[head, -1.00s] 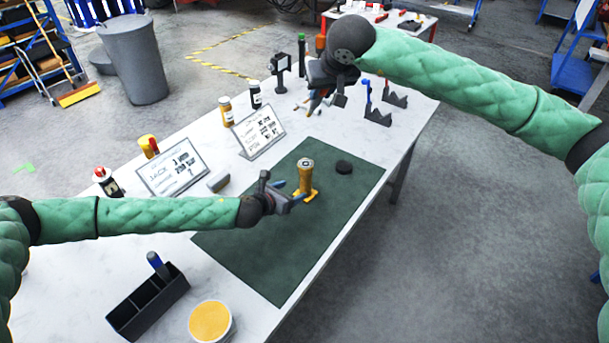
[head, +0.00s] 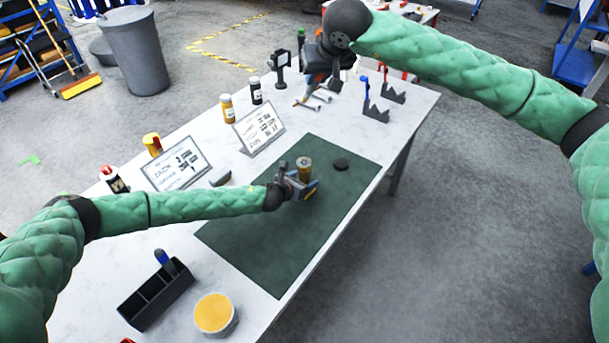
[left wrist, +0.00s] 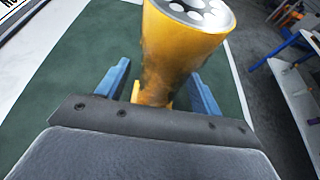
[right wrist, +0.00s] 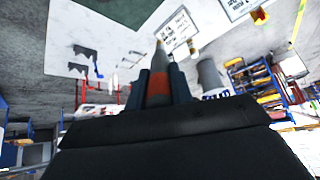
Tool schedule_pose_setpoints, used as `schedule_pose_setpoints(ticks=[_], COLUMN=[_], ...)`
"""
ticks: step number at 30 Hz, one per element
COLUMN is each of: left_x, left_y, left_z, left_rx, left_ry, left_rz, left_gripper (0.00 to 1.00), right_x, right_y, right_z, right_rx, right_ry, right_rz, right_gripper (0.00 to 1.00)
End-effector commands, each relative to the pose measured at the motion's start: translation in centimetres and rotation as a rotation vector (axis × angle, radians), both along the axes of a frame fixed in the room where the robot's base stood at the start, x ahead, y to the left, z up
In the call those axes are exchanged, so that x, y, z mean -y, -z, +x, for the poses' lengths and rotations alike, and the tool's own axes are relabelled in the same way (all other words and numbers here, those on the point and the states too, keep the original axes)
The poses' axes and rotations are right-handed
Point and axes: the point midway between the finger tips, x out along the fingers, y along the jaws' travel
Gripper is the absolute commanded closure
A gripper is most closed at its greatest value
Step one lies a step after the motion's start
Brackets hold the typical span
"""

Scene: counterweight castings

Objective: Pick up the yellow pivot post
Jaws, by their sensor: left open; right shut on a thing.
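The yellow pivot post (head: 304,172) stands upright on the green mat (head: 275,248); its lower part is hidden by my left gripper in the head view. My left gripper (head: 303,188) is open, with its blue fingers on either side of the post. The left wrist view shows the post (left wrist: 172,50) between the fingers (left wrist: 163,88), with gaps beside it and a grey top with round holes. My right gripper (head: 316,84) is over the table's far part, shut on a dark, pointed tool with an orange-red band (right wrist: 158,84).
Two sign stands (head: 258,128) (head: 178,165), bottles (head: 227,108) and dark notched brackets (head: 376,112) stand around the mat. A black divided box (head: 155,298) and a yellow-topped tub (head: 215,314) are at the near end.

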Motion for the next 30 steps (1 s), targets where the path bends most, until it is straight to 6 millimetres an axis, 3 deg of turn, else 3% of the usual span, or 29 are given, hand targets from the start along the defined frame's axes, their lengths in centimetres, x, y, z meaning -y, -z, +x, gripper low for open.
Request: schedule_pose_setpoints(ticks=[11, 21, 30], left_x=[0.38, 0.36, 0.4], left_y=[0.46, 0.42, 0.17], left_z=[0.52, 0.54, 0.61], left_rx=[-0.001, -0.001, 0.001], left_ry=[0.0, 0.0, 0.0], left_rz=[0.0, 0.001, -0.001], left_gripper=[0.34, 0.99, 1.0], right_x=[-0.02, -0.02, -0.01], right_y=[-0.33, -0.33, -0.25], right_z=[-0.01, -0.01, -0.01], right_rx=[0.0, 0.0, 0.0], right_ry=[0.0, 0.0, 0.0], right_rz=[0.0, 0.0, 0.0], right_gripper=[1.0, 1.0, 1.0])
